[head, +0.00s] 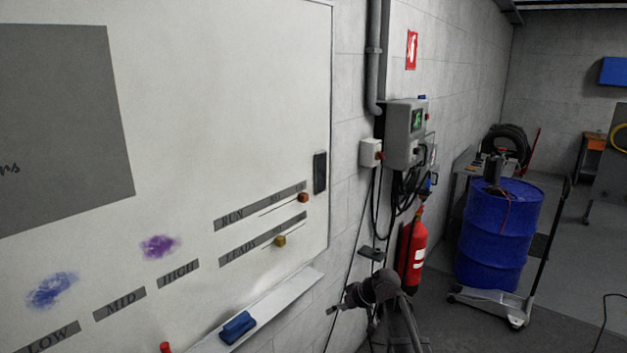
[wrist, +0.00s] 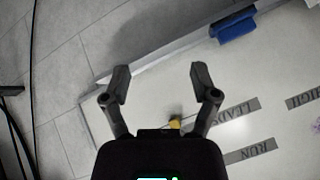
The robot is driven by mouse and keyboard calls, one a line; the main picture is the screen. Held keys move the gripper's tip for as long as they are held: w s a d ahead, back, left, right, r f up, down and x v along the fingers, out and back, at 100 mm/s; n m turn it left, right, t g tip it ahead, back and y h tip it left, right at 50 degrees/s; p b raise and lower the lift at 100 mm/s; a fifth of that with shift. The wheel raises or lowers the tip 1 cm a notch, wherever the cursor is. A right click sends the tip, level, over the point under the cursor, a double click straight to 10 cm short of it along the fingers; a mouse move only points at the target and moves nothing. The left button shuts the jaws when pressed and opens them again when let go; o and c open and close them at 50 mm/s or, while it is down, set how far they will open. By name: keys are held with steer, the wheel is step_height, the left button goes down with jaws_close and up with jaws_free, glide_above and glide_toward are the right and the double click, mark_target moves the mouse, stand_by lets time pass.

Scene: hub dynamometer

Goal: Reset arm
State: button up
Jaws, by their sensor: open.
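My gripper (head: 336,308) is at the lower middle of the head view, in front of the wall by the right end of the whiteboard tray, with my arm behind it. In the wrist view my gripper (wrist: 161,78) has its two fingers spread wide apart, with nothing between them. Beyond the fingers, that view shows the whiteboard (wrist: 100,123) upside down, its tray, and a yellow magnet (wrist: 176,122) beside a grey label strip. The fingers appear clear of the board, but the exact gap cannot be told.
A wall box (head: 402,135) with cables, a red extinguisher (head: 414,250) and a blue drum (head: 500,235) stand right. Floor shows at lower right.

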steer(key=s+d+f+m+g+h+b, duration=0.1)
steer(key=s+d+f, duration=0.4)
steer(key=s, duration=0.5)
steer(key=s+d+f+m+g+h+b, duration=0.2)
steer(key=s+d+f+m+h+b, duration=0.2)
steer(key=s, duration=0.5)
steer(key=d+f+m+h, duration=0.1)
steer(key=h, duration=0.1)
steer(key=shift+s+f+m+g+h, duration=0.3)
steer(key=shift+s+f, duration=0.05)
steer(key=shift+s, duration=0.05)
steer(key=shift+a, duration=0.1)
steer(key=shift+c, duration=1.4)
